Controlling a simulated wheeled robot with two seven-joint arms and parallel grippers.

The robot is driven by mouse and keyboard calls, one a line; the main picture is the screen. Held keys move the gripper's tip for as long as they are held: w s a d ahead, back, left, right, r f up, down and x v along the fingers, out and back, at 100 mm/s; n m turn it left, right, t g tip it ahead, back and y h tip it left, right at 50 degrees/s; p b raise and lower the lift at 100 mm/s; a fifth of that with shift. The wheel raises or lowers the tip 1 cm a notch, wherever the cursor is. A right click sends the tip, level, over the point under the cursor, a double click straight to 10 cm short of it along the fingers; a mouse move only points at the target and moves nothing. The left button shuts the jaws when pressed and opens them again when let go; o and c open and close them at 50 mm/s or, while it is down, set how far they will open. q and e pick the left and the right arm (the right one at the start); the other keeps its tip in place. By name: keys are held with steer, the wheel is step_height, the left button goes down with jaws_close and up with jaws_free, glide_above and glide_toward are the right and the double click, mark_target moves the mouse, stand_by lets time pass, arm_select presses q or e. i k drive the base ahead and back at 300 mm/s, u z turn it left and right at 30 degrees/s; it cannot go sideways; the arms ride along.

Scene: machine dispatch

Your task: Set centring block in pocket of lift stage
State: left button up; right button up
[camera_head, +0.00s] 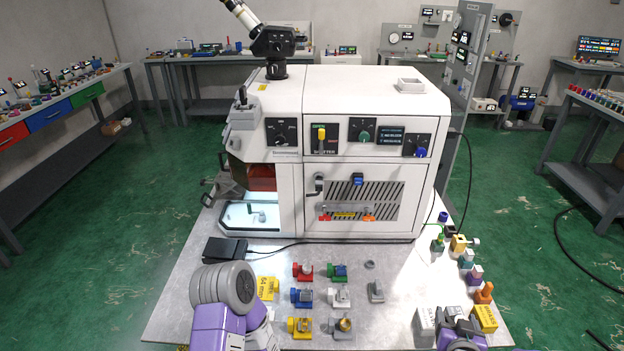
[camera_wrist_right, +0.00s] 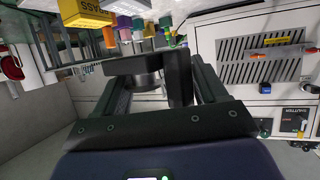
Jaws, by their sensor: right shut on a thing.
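My right gripper (camera_head: 460,328) is at the front right of the grey table in the head view, low over the surface. In the right wrist view its two dark fingers (camera_wrist_right: 158,78) are shut on a dark grey block (camera_wrist_right: 135,66) with a round part under its plate. I cannot tell from its look alone whether this is the centring block. The lift stage and its pocket are not clear to make out. A lit bay (camera_head: 252,214) opens in the lower left of the white machine (camera_head: 365,100). My left arm reaches in at the lower left; its gripper is not visible.
Several small coloured fixtures (camera_head: 302,296) stand on the table (camera_head: 400,262) in front of the machine. Several small parts (camera_head: 475,272) line the table's right side, with a yellow box (camera_head: 485,318) beside my right gripper. A black pedal (camera_head: 225,250) lies at the left.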

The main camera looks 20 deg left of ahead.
mark_target(228, 174)
steer(key=k, duration=0.65)
steer(key=u, duration=2.25)
steer(key=i, duration=4.15)
steer(key=z, duration=3.45)
